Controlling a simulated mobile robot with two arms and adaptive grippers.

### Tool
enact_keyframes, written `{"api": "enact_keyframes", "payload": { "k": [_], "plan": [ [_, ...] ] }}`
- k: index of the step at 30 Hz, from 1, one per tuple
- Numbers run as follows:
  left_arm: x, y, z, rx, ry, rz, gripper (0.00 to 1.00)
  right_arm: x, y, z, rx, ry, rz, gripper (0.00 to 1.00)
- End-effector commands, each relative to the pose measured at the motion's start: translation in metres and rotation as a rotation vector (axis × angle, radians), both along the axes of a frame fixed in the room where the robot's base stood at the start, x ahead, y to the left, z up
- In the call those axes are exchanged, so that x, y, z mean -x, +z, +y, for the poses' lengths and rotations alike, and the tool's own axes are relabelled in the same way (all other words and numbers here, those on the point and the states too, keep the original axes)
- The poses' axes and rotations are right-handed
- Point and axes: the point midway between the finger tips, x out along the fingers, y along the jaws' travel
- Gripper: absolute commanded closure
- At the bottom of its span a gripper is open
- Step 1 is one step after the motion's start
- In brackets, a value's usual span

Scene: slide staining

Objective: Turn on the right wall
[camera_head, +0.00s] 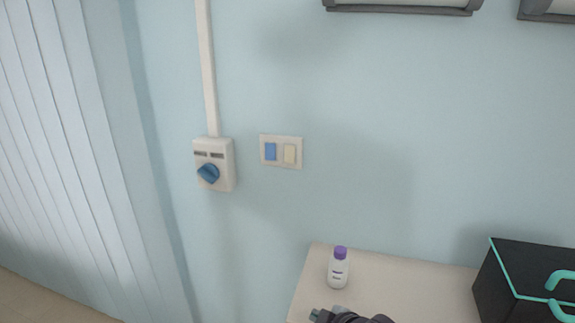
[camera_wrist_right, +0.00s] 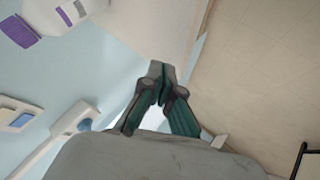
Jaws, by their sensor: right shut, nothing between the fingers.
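A cream switch plate (camera_head: 281,151) is fixed to the pale blue wall. Its left rocker (camera_head: 270,152) is blue and its right rocker (camera_head: 290,154) is cream. My right gripper (camera_head: 318,315) shows only partly at the bottom edge of the head view, below the plate and well apart from it. In the right wrist view, the fingers of my right gripper (camera_wrist_right: 160,82) meet at their tips, shut and empty. A plate with a blue part (camera_wrist_right: 20,121) shows at the left of that view. My left gripper is out of view.
A white box with a blue knob (camera_head: 208,173) is on the wall left of the plate, under a conduit (camera_head: 206,70). A purple-capped bottle (camera_head: 338,270) stands on the table (camera_head: 410,275). A black case (camera_head: 520,280) sits at right. The wall around the plate is clear.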

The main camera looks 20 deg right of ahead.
Motion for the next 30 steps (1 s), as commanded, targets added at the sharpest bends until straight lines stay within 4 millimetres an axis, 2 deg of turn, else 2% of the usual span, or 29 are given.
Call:
{"api": "enact_keyframes", "payload": {
  "k": [1,5,7,9,12,15,20,30],
  "plan": [
    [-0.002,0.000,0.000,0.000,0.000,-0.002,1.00,-0.022,0.020,-0.003,0.044,0.044,-0.070,1.00],
    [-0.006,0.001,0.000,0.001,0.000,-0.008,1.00,-0.076,0.082,-0.009,0.190,0.166,-0.268,1.00],
    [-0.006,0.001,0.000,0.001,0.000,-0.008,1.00,-0.102,0.120,-0.013,0.280,0.224,-0.379,1.00],
    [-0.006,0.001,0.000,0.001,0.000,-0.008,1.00,-0.123,0.155,-0.017,0.366,0.266,-0.476,1.00],
    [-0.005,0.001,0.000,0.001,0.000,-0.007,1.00,-0.142,0.198,-0.023,0.468,0.305,-0.587,1.00],
    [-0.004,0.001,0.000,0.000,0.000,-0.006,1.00,-0.153,0.228,-0.027,0.541,0.326,-0.659,1.00],
    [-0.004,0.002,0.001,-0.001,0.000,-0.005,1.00,-0.159,0.247,-0.030,0.592,0.338,-0.706,1.00],
    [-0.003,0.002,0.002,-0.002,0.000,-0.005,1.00,-0.160,0.248,-0.030,0.594,0.338,-0.708,1.00]
  ]
}}
